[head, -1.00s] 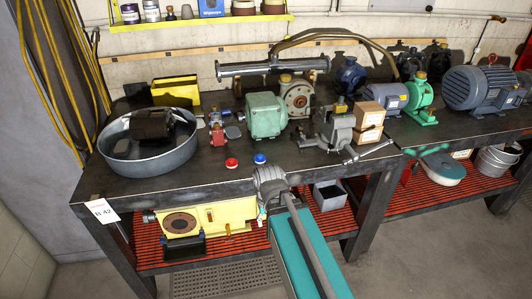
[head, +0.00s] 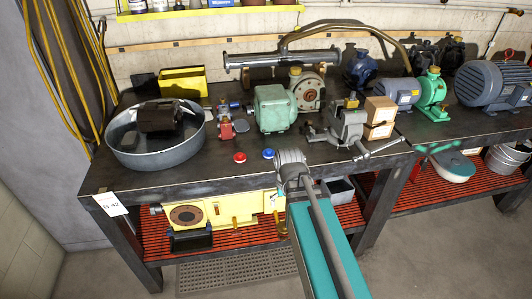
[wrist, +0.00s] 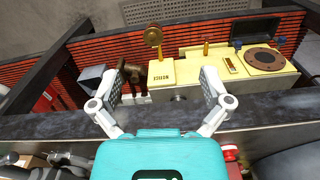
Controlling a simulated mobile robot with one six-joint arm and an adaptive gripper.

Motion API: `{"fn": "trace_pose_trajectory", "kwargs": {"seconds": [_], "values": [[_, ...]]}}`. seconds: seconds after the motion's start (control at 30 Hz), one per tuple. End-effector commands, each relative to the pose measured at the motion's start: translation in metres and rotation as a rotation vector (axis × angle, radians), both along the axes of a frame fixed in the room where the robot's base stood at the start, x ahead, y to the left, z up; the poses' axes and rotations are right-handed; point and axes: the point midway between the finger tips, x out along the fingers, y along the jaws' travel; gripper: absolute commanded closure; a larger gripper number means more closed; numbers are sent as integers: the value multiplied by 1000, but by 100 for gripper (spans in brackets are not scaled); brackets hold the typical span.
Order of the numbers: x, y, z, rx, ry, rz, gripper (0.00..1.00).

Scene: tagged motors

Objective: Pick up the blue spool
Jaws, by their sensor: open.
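The blue spool (head: 268,153) stands on the dark workbench (head: 180,176) near its front edge, just right of a red spool (head: 239,157). My arm's grey end joint shows close to the right of the blue spool in the head view; my gripper's fingers are hidden there. In the wrist view my gripper (wrist: 160,88) is open, with nothing between its fingers, above the bench's front edge. The red spool shows at the lower right of the wrist view (wrist: 230,155). The blue spool is not visible in the wrist view.
Behind the spools are a red valve (head: 226,128), a green motor (head: 273,108) and a vise (head: 347,130). A grey round pan (head: 135,160) stands at the left. A yellow machine part (head: 225,210) sits on the red lower shelf.

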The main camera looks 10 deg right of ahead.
Motion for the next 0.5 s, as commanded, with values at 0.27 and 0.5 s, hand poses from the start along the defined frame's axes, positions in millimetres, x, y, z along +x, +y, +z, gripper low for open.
{"fn": "trace_pose_trajectory", "kwargs": {"seconds": [0.27,0.5], "values": [[78,0,44,1,-1,-334,0],[154,1,83,1,-1,-709,0]]}}
